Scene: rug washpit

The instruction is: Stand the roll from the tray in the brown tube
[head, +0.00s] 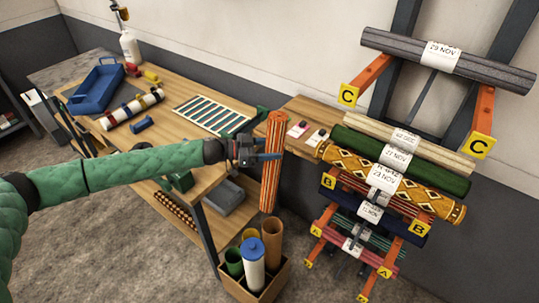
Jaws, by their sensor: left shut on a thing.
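My left gripper (266,157) is shut on an orange-red striped roll (270,185) and holds it upright, clear of the table, at the table's right end. The brown tube (273,250) stands in a wooden box on the floor below. The roll's lower end is just above the tube's mouth in the picture; I cannot tell whether it is exactly over it. A blue tray (97,88) lies at the far left of the table, and a pale slatted tray (212,115) lies at the middle back. My right gripper is out of view.
The wooden box (248,296) also holds a green tube (234,262), a yellowish tube (251,235) and a white, blue-capped cylinder (254,268). A rack of rolls with orange arms (370,72) stands at right.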

